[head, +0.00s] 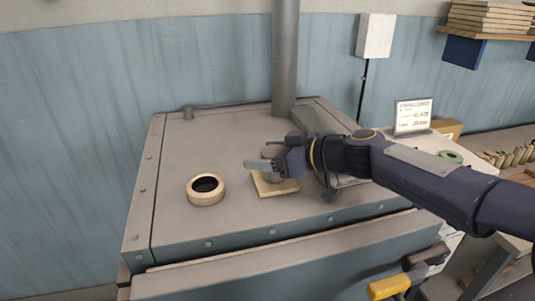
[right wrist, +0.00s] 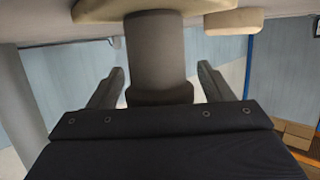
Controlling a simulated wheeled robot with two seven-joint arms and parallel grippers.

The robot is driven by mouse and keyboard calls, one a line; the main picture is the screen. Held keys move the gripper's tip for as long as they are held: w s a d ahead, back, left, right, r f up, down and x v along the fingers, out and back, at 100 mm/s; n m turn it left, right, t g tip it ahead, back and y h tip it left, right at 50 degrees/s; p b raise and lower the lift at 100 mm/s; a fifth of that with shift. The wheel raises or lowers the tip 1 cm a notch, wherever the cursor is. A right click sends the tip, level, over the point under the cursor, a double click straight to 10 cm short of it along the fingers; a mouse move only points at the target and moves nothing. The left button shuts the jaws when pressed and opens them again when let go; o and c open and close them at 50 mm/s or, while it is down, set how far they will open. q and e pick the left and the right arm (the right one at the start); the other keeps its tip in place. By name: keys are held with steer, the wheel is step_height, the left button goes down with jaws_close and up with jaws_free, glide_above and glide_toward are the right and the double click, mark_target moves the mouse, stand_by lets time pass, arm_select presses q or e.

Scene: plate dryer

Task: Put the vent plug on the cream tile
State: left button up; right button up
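The cream tile (head: 285,187) lies flat on the dryer's top. The grey vent plug (head: 271,152) stands upright on it, partly hidden by my right gripper. My right gripper (head: 264,165) reaches in from the right at the plug. In the right wrist view, which is upside down, the plug's grey body (right wrist: 155,55) is between the two spread fingers (right wrist: 158,85). A gap shows on each side of the plug. Its base meets the tile (right wrist: 90,12) at the top of that view. My left gripper is not in view.
A cream ring (head: 206,198) around a dark opening sits left of the tile. A grey pipe (head: 285,60) rises behind. A grey block (head: 315,121) and a small sign (head: 413,117) stand toward the right. The dryer's front left top is clear.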

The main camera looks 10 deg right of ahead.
steer(key=shift+r+p, duration=0.25)
steer(key=shift+p, duration=0.05)
steer(key=shift+s+d, duration=0.2)
steer(key=shift+d, duration=0.1)
steer(key=b+v, duration=0.2)
steer(key=v, duration=0.9)
steer(key=shift+s+d+r, duration=0.1)
